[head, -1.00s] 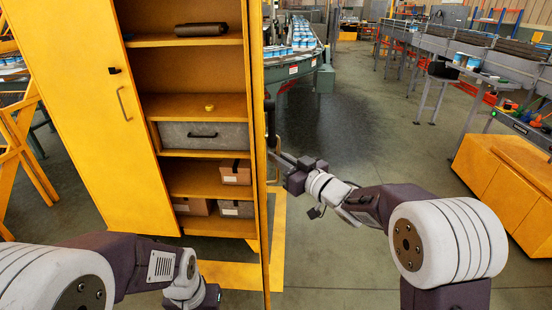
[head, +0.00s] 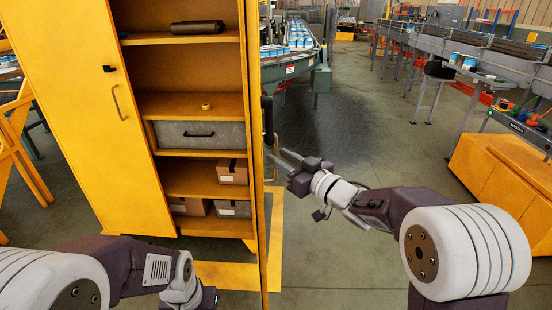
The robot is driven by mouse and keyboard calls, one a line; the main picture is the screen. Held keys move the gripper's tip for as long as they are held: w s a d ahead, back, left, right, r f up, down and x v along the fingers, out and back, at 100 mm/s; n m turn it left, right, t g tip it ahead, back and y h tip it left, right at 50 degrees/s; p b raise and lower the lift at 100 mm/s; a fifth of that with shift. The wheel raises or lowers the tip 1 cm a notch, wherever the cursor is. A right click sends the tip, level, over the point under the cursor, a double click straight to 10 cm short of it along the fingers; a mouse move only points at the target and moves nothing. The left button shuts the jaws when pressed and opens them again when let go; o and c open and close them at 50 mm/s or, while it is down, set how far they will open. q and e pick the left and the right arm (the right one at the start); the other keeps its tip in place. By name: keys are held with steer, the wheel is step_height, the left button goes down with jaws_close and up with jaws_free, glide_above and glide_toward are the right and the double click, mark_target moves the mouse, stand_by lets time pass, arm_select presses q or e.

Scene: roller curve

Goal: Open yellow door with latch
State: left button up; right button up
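The yellow cabinet's right door (head: 257,200) stands swung open toward me and shows nearly edge-on. A dark latch lever (head: 268,118) is on its outer side. Whether a finger touches the door cannot be told. My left gripper (head: 208,298) is low before the cabinet, its fingers hidden.
The cabinet shelves hold a dark roll (head: 199,28), a yellow tape roll (head: 206,106), a grey drawer (head: 200,134) and several boxes (head: 233,170). A conveyor (head: 300,60) runs behind. An orange cabinet (head: 503,175) stands at the right. The floor (head: 370,130) between is clear.

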steer(key=b+v, duration=0.4)
steer(key=v, duration=0.2)
steer(key=shift+s+d+b, duration=0.2)
steer(key=shift+s+b, duration=0.05)
steer(key=shift+b, duration=0.05)
